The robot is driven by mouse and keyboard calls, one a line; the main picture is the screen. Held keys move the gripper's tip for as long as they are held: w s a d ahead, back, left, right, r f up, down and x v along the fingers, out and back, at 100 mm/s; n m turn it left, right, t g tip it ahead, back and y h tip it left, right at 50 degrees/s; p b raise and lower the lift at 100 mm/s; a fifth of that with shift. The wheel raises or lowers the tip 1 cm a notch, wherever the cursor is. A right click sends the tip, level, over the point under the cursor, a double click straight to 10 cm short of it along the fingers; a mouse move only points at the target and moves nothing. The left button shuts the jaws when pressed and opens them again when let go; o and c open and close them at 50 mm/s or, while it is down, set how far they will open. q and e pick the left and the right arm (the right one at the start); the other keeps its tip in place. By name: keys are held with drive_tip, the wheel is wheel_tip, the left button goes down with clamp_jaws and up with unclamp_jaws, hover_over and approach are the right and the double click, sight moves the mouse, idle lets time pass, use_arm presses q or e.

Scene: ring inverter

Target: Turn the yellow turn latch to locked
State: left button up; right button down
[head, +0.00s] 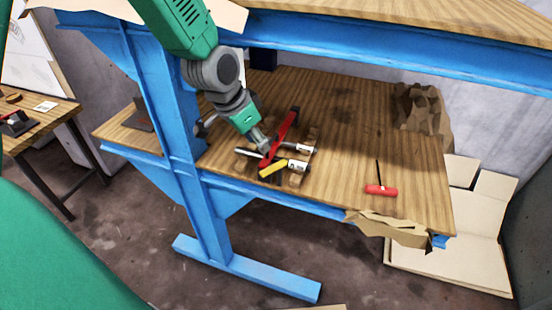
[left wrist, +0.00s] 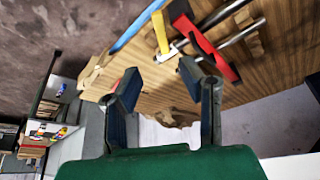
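The yellow turn latch (head: 272,169) is on the near side of the ring inverter on the wooden shelf. It also shows near the top of the left wrist view (left wrist: 160,32), beside metal rods and a red bar (left wrist: 207,42). The red bar (head: 286,125) slants across the device in the head view. My left gripper (head: 264,146) comes down from above, close to the red bar and just behind the latch. In the left wrist view its two fingers (left wrist: 157,84) are spread with nothing between them; the latch lies beyond the tips. My right gripper is not in view.
A red-handled screwdriver (head: 381,190) lies to the right on the shelf. A crumpled brown paper piece (head: 421,106) stands at the back right, and torn cardboard (head: 390,228) hangs at the front edge. A blue post (head: 175,110) rises left of the device. The middle of the shelf is clear.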

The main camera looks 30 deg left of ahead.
sight(273, 167)
use_arm(q)
drive_tip(key=x, duration=1)
drive_tip(key=shift+w+a+f, duration=0.15)
drive_tip(key=shift+a+f, duration=0.2)
drive_tip(key=shift+f, duration=0.1)
drive_tip(key=shift+w+d+f, duration=0.1)
drive_tip(key=shift+d+f, duration=0.05)
drive_tip(key=shift+f, duration=0.15)
drive_tip(key=shift+d, duration=0.25)
drive_tip(key=shift+d+r, duration=0.1)
clamp_jaws()
